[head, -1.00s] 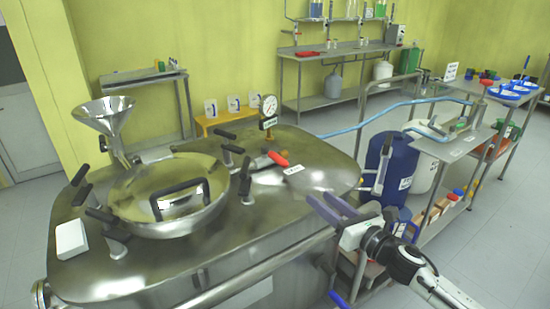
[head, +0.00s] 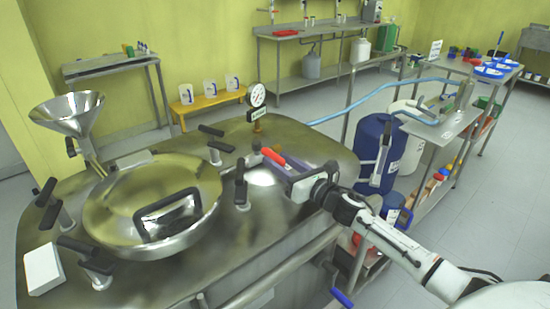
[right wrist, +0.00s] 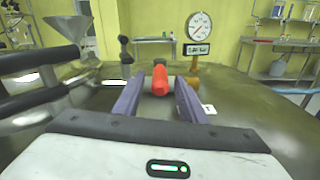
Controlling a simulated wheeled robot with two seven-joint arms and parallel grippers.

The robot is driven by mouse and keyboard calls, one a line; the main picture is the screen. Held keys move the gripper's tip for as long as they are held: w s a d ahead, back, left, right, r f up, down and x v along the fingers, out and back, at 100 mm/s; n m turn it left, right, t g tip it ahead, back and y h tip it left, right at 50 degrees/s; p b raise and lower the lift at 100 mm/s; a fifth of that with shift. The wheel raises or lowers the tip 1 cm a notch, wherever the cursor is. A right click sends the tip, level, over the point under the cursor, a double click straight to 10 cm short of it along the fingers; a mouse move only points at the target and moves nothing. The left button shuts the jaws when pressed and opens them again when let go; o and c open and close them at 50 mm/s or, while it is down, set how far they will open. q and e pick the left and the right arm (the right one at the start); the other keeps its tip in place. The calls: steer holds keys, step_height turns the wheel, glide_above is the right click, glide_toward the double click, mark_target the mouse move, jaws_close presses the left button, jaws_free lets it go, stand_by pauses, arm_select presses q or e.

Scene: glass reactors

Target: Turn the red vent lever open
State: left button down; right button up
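The red vent lever (head: 274,157) lies on top of the steel reactor (head: 150,257), to the right of the round hatch and near the pressure gauge. In the right wrist view the red handle (right wrist: 160,80) points toward the camera, centred between the two purple fingers. My right gripper (head: 286,174) is open, its fingers on either side of the lever's near end; I cannot tell whether they touch it. The wrist view shows a gap between the fingers (right wrist: 158,100). My left gripper is not in view.
A pressure gauge (head: 257,97) stands just behind the lever. Black-handled hatch clamps (head: 241,185) stand to its left, beside the domed hatch (head: 190,181). A steel funnel (head: 68,112) rises at the left. A blue drum (head: 373,142) stands right of the reactor.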

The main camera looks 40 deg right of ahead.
steer(key=shift+w+a, duration=0.1)
steer(key=shift+w, duration=0.75)
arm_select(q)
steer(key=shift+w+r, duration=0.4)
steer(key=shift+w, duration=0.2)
arm_select(e)
steer(key=shift+w, duration=0.2)
steer(key=c, duration=1)
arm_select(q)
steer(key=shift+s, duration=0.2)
arm_select(e)
jaws_close()
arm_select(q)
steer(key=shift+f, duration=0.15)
